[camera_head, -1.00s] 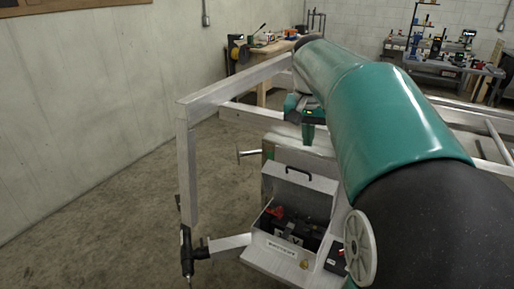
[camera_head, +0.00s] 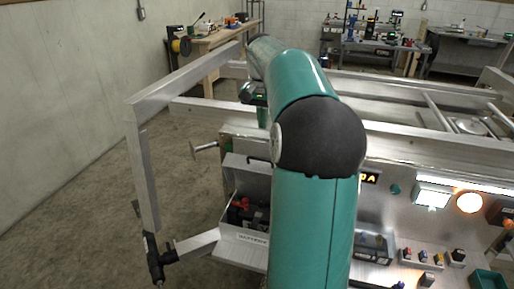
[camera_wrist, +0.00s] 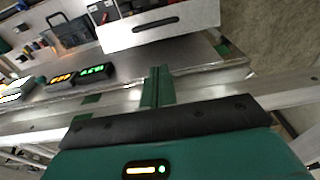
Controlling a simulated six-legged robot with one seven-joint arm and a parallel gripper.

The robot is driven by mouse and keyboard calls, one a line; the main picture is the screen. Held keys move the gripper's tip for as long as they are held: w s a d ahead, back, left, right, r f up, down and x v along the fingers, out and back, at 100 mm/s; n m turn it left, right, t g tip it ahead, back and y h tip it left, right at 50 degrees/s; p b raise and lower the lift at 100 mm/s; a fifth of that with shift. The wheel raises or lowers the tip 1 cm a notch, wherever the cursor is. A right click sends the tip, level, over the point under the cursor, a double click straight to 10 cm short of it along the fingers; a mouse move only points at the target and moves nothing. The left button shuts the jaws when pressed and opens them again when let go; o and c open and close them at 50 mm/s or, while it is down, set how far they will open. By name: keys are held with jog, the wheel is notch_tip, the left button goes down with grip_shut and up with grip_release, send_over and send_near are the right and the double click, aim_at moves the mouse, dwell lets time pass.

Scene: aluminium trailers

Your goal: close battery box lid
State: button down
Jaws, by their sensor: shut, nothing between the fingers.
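The battery box (camera_head: 240,234) is a light metal box at the trailer's front, partly hidden behind my arm in the head view. Its lid (camera_head: 240,176) stands raised at the back, and a dark battery with red parts (camera_head: 240,208) shows inside. In the wrist view the lid (camera_wrist: 175,28) is a pale panel with a dark handle (camera_wrist: 156,25), at the top of the picture. My gripper (camera_wrist: 157,72) is shut and empty, with a visible gap between its fingertips and the lid. In the head view my gripper (camera_head: 262,115) is above and behind the lid, partly hidden by my arm.
Aluminium trailer rails (camera_head: 205,92) frame the left and back. A jack-like bar (camera_head: 155,258) hangs at the lower left. A panel with lit lamps (camera_head: 433,196) and small parts is on the right. The floor (camera_head: 80,225) at left is clear.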

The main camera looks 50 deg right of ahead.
send_over(260, 166)
jog(key=d, duration=0.2)
jog(key=f, duration=0.5)
jog(key=shift+w+d+f, duration=0.15)
jog(key=shift+w+f, duration=0.15)
jog(key=shift+w, duration=0.1)
jog(key=shift+s+a+f, duration=0.25)
jog(key=shift+a+f, duration=0.25)
jog(key=shift+f, duration=0.15)
jog(key=shift+s+a+f, duration=0.2)
jog(key=shift+a+f, duration=0.25)
jog(key=shift+f, duration=0.4)
jog(key=shift+a, duration=0.2)
jog(key=shift+f, duration=0.1)
